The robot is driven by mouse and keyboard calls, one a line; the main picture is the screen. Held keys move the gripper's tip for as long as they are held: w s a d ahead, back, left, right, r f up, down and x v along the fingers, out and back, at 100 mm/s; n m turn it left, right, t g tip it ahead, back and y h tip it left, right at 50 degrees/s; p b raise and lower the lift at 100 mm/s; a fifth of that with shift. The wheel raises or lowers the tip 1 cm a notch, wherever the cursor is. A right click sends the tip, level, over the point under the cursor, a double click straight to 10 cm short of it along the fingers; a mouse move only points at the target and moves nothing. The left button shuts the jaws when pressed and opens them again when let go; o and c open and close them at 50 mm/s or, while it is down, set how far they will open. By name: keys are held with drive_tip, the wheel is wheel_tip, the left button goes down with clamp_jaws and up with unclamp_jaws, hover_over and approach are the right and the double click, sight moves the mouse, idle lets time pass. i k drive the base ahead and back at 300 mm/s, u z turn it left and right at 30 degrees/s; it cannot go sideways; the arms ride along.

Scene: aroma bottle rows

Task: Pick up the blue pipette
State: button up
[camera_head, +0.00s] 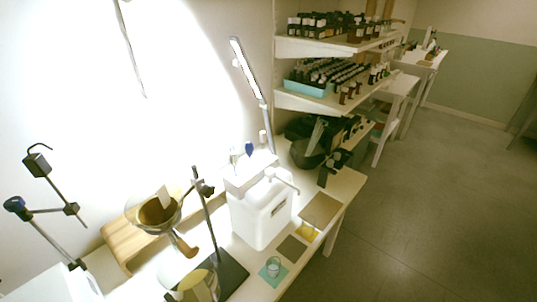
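A small blue bulb, which looks like the top of the blue pipette (249,149), stands upright above the white box-shaped unit (262,212) on the table. Its lower part is hard to make out against the unit. A pale, clear-looking item (234,156) stands just left of it. My gripper is not seen in the head view, so I cannot tell its state.
Left of the unit is a metal stand (211,225) with a glass funnel (160,212). A small glass (273,266) sits on a teal mat in front. A lamp (246,72) rises behind. Shelves (305,103) hold many bottles. The floor (430,200) at right is clear.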

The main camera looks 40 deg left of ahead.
sight(249, 149)
drive_tip(key=i, duration=1.8)
drive_tip(key=u, duration=3.4)
